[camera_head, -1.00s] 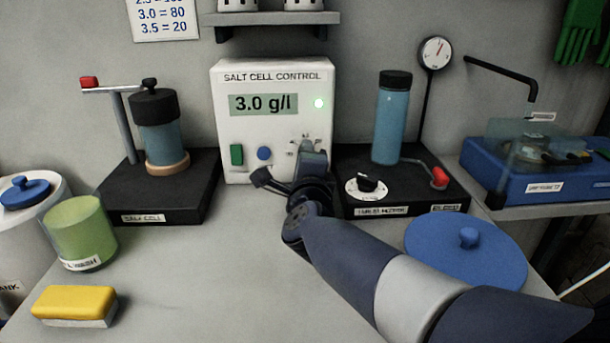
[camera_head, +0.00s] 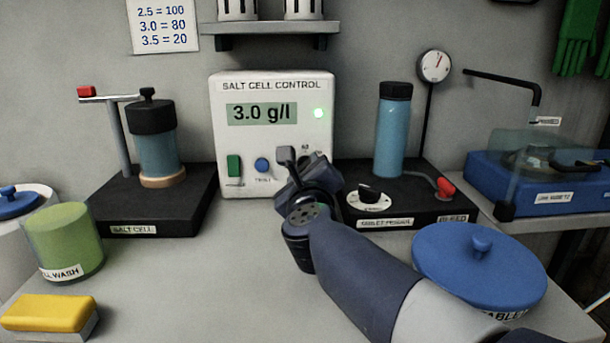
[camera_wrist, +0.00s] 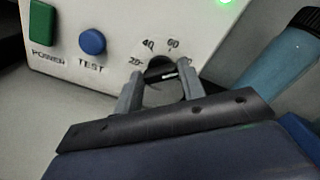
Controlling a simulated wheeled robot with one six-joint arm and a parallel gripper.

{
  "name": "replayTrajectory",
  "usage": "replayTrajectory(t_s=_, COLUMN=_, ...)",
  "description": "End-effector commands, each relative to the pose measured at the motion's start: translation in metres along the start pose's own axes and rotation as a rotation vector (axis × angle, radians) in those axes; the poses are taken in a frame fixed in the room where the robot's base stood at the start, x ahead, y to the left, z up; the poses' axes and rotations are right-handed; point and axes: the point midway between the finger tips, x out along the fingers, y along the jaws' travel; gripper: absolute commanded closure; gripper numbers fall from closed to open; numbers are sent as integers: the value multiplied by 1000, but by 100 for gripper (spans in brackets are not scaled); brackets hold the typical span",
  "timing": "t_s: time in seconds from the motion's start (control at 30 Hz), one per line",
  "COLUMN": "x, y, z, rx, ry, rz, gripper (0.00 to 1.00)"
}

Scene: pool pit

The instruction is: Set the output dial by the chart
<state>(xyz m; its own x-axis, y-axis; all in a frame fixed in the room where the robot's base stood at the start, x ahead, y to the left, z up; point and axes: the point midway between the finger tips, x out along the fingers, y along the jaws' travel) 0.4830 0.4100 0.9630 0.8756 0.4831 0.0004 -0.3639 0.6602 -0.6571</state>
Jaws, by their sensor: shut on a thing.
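The white control box (camera_head: 228,150) labelled SALT CELL CONTROL shows 3.0 g/l on its display (camera_head: 262,113). The chart (camera_head: 163,25) on the wall reads 2.5 = 100, 3.0 = 80, 3.5 = 20. The output dial (camera_wrist: 160,70) is a dark knob with a white mark, at the box's lower right. Its scale shows 20, 40, 60 and a partly hidden number at right. The mark lies toward the right side. My gripper (camera_wrist: 161,88) is shut on the dial, with a finger at each side; in the head view my gripper (camera_head: 308,170) hides most of it.
A green POWER switch (camera_head: 234,166) and blue TEST button (camera_head: 262,165) sit left of the dial. The salt cell stand (camera_head: 155,215) is at left, a tablet feeder (camera_head: 410,207) close at right. A blue lid (camera_head: 470,262) lies front right.

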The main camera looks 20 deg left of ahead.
Motion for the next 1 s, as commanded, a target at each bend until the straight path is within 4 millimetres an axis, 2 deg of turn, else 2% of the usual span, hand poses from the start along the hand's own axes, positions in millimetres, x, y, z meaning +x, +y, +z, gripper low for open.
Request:
replayTrajectory(t_s=0.5, x=0, y=1, z=-1, rx=19, ry=2, rz=2, gripper=85)
replayTrajectory(t_s=0.53, x=0, y=1, z=-1, rx=19, ry=2, rz=2, gripper=60)
replayTrajectory(t_s=0.8, x=0, y=0, z=-1, rx=19, ry=1, rz=1, gripper=40)
replayTrajectory(t_s=1.0, x=0, y=0, z=0, rx=19, ry=1, rz=0, gripper=40)
